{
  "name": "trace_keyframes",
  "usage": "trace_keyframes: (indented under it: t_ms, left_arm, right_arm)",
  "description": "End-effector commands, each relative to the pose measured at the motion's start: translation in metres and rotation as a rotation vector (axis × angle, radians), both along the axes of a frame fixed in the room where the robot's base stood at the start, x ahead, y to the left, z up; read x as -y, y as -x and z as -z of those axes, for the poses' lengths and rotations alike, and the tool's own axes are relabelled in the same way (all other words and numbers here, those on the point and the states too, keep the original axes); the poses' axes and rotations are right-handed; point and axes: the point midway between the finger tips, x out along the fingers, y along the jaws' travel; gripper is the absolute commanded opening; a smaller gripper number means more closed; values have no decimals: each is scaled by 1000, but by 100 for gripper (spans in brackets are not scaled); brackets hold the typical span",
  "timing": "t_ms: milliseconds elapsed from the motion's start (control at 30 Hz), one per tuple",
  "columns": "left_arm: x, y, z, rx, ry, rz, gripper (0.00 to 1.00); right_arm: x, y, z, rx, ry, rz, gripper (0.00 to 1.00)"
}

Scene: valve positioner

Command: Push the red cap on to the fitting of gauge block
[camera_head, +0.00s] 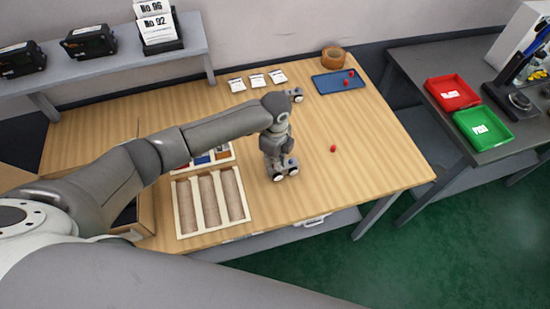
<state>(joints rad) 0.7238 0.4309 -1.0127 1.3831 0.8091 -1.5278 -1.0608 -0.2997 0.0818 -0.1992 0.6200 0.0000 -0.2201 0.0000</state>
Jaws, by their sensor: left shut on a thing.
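A small red cap (333,149) lies alone on the wooden table, to the right of my left gripper. More small red caps (346,83) lie on a blue tray (326,86) at the back right of the table. My left gripper (283,174) points down low over the table, just right of the cream compartment tray. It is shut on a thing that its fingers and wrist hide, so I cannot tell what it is. I cannot make out the gauge block or its fitting. My right gripper is out of view.
Cream compartment trays (212,226) stand left of my gripper. A brown tape roll (333,58) and several white cards (257,81) lie at the back. Red (452,93) and green (482,128) bins sit on the grey side bench. The table's right part is mostly clear.

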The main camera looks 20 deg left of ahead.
Motion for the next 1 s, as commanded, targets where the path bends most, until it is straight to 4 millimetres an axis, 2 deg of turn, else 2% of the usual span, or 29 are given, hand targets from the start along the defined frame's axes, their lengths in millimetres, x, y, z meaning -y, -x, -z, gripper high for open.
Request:
trace_keyframes:
  t_ms: [467,500,667,1000]
  left_arm:
    - [0,0,8,-1,0,1,0]
    - [0,0,8,0,0,0,11]
    - [0,0,7,0,0,0,32]
    - [0,0,6,0,0,0,34]
  right_arm:
    - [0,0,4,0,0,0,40]
    - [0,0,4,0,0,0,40]
    - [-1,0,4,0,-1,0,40]
    - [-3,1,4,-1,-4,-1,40]
